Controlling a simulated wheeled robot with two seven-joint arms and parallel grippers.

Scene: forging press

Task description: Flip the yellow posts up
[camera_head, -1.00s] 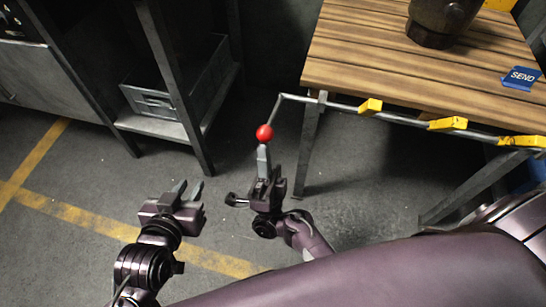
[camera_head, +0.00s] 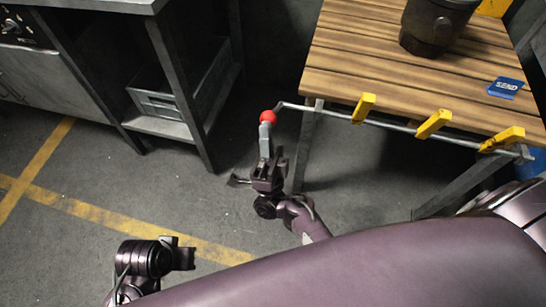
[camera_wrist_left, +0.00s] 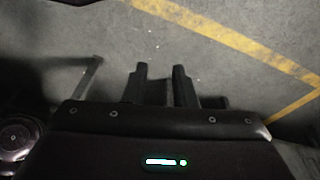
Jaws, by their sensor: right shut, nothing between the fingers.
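Three yellow posts, left (camera_head: 363,108), middle (camera_head: 434,124) and right (camera_head: 503,138), sit on a grey rod (camera_head: 395,127) along the table's front edge. They are tilted upward. A red ball knob (camera_head: 268,117) ends the crank at the rod's left end. My right gripper (camera_head: 266,128) is shut with nothing between its fingers. Its fingertips are right at the knob's underside and seem to touch it. My left gripper shows in the left wrist view (camera_wrist_left: 160,72) with its fingers apart and empty, over the floor. In the head view it is low at the left, mostly turned away.
A slatted wooden table (camera_head: 350,62) carries a dark metal cylinder (camera_head: 432,28) and a blue SEND sign (camera_head: 506,87). A dark metal bench (camera_head: 168,128) stands at the left. The floor between is clear, with yellow lines (camera_head: 130,222).

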